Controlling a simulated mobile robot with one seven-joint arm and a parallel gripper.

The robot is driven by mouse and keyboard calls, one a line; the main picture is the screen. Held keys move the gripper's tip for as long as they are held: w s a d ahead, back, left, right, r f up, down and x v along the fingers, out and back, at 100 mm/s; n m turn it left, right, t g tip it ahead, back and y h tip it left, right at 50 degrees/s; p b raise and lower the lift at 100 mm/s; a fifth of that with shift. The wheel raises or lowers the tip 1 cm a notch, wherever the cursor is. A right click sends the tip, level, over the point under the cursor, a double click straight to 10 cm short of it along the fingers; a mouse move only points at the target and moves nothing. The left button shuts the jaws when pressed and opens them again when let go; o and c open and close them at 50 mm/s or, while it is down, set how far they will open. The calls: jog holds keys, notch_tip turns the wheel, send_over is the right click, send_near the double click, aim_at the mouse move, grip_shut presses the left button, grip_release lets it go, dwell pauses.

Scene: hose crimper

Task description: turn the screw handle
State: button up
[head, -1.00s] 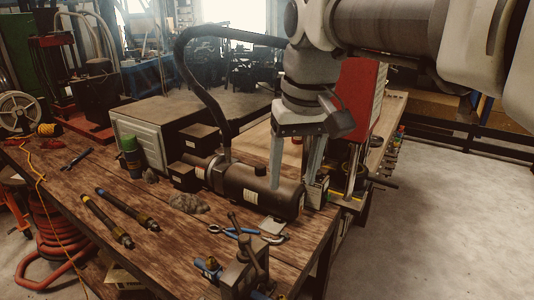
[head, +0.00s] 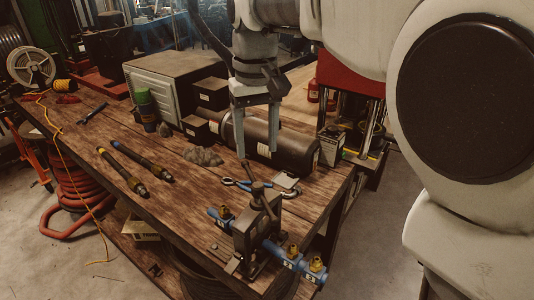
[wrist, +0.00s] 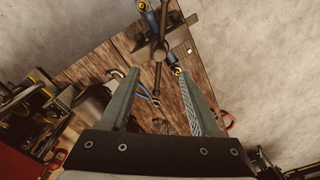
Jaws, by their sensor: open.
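The screw handle (head: 258,190) is a dark metal bar with a knobbed end on top of the dark crimper (head: 248,232), which stands at the bench's front corner. In the wrist view the handle (wrist: 159,60) runs nearly upright in the picture, between the fingertips. My gripper (head: 257,152) points down with its two grey fingers apart and nothing between them in the head view. It appears above and behind the handle; contact is not visible. In the wrist view my gripper (wrist: 157,68) spreads wide around the handle's line; its height above it is hard to tell.
A blue tube with brass fittings (head: 292,258) passes by the crimper. Blue-handled pliers (head: 240,184) lie behind it. Two dark rods (head: 120,172) lie on the wooden bench (head: 160,220).

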aim_at(257, 185)
notch_tip(257, 185, down, 10)
jog(key=shift+r+b, duration=0.2)
jog(key=shift+b, duration=0.15)
jog(key=shift+c, duration=0.2)
grip_shut()
dwell(1.1)
